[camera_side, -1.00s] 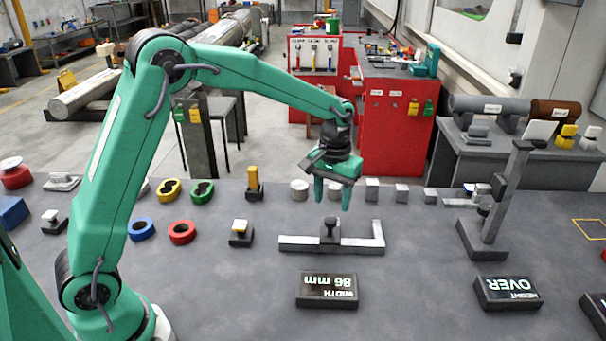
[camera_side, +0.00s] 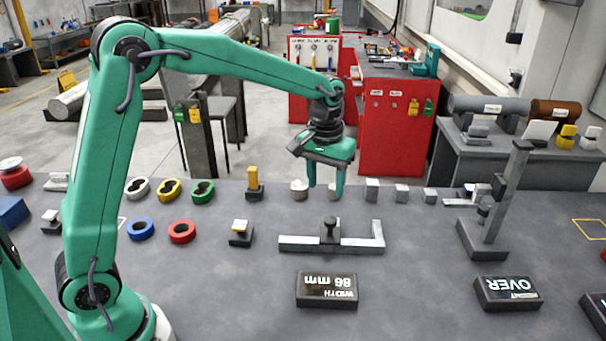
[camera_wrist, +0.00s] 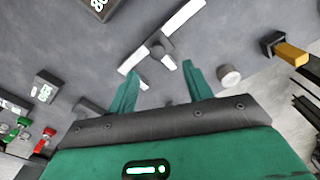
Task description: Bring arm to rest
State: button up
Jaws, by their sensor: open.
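My gripper (camera_side: 326,192) hangs from my green arm above the back part of the grey table (camera_side: 420,300) in the side view. Its two green fingers point down and stand apart with nothing between them. In the wrist view my gripper (camera_wrist: 158,85) also shows open and empty, with bare table and part of a measuring fixture beyond the fingers. In the side view the fixture (camera_side: 372,245) with its light bars and dark knob stands in front of my gripper, apart from it.
Several small pale blocks and discs line the back edge, one disc (camera_side: 299,190) close to my gripper. A tall grey gauge (camera_side: 500,205) stands at right. Display boxes reading 86 mm (camera_side: 327,289) and OVER (camera_side: 507,293) lie in front. Coloured rings (camera_side: 182,232) lie at left.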

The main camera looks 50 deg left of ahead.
jog(key=s+a+r+m+t, duration=0.2)
jog(key=s+r, duration=0.6)
jog(key=s, duration=0.3)
jog(key=s+a+f+m+t, duration=0.1)
jog(key=s+t, duration=0.2)
jog(key=s, duration=1)
jog(key=shift+s+a, duration=0.3)
jog(key=shift+a, duration=0.05)
